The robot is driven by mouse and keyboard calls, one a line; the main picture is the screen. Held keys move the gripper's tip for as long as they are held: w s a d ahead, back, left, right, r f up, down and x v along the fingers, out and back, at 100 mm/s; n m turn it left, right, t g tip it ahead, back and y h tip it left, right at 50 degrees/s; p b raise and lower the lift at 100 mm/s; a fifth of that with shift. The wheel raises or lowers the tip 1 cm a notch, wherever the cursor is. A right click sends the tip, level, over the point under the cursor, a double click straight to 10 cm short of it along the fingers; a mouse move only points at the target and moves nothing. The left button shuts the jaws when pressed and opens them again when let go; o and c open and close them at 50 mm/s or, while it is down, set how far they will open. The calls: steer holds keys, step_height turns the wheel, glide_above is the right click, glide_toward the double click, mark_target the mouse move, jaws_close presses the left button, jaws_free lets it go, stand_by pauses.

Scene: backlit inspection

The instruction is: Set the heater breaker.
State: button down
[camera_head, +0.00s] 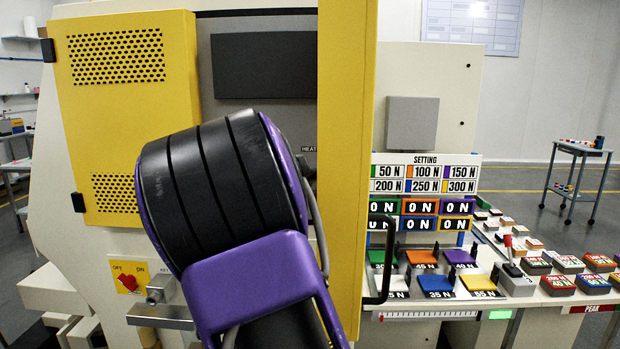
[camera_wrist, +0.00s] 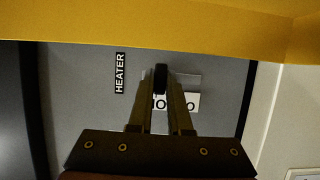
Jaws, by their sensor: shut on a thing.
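The heater breaker (camera_wrist: 188,82) is on a grey panel in the wrist view, beside a black upright label reading HEATER (camera_wrist: 120,73). A white strip with partly hidden black marks lies across it. My gripper (camera_wrist: 161,90) reaches up to the breaker, its two fingers close together and shut on the small black breaker lever (camera_wrist: 161,72). The fingers hide part of the breaker. In the head view my purple and black arm covers the gripper and most of the breaker; only part of the HEATER label (camera_head: 309,149) shows. I cannot tell the lever's set position.
A yellow door edge (camera_head: 345,120) stands close to the right of my arm, and yellow crosses the top of the wrist view. A perforated yellow door (camera_head: 120,140) is at left. A red OFF/ON switch (camera_head: 128,282) sits below. Coloured setting blocks (camera_head: 437,284) lie at right.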

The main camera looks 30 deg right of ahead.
steer(key=shift+f+b, duration=2.15)
steer(key=shift+b, duration=0.2)
steer(key=shift+f, duration=0.1)
steer(key=c, duration=0.8)
jaws_free()
steer(key=shift+c, duration=0.2)
steer(key=shift+a, duration=0.1)
steer(key=v, duration=1.7)
steer(key=shift+s+a, duration=0.15)
